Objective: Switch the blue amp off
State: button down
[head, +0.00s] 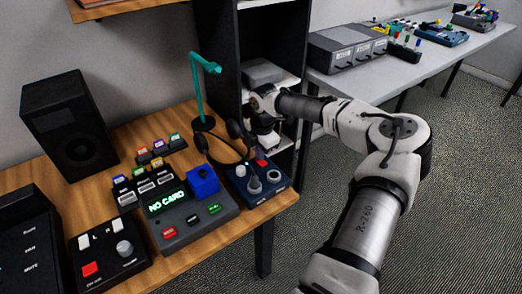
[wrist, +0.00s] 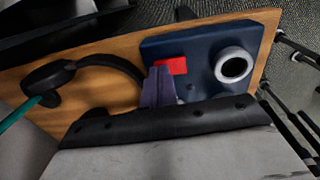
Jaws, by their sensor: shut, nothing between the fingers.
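The blue amp (head: 275,187) is a dark navy box at the right end of the wooden desk, with a red switch (head: 261,163) at its back and knobs on top. In the wrist view the blue amp (wrist: 203,48) shows its red switch (wrist: 174,65) and a large pale-rimmed knob (wrist: 234,65). My gripper (head: 266,150) is over the back of the amp. In the wrist view its shut, empty fingers (wrist: 160,75) overlap the left side of the red switch. I cannot tell whether they touch it. The switch's position is unclear.
A dark shelf unit (head: 225,60) rises behind. Open carpet lies right of the desk.

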jog(key=shift+a+r+p, duration=0.1)
jog(key=shift+a+p, duration=0.15)
jog(key=shift+p, duration=0.3)
jog(key=shift+w+f, duration=0.15)
jog(key=shift+f, duration=0.1)
jog(key=shift+d+r+p, duration=0.1)
jog(key=shift+d+p, duration=0.05)
jog(key=shift+p, duration=0.2)
jog(key=shift+s+d+r+p, duration=0.1)
jog(key=shift+s+d+p, duration=0.35)
jog(key=shift+s, duration=0.2)
jog(key=shift+a+r, duration=0.1)
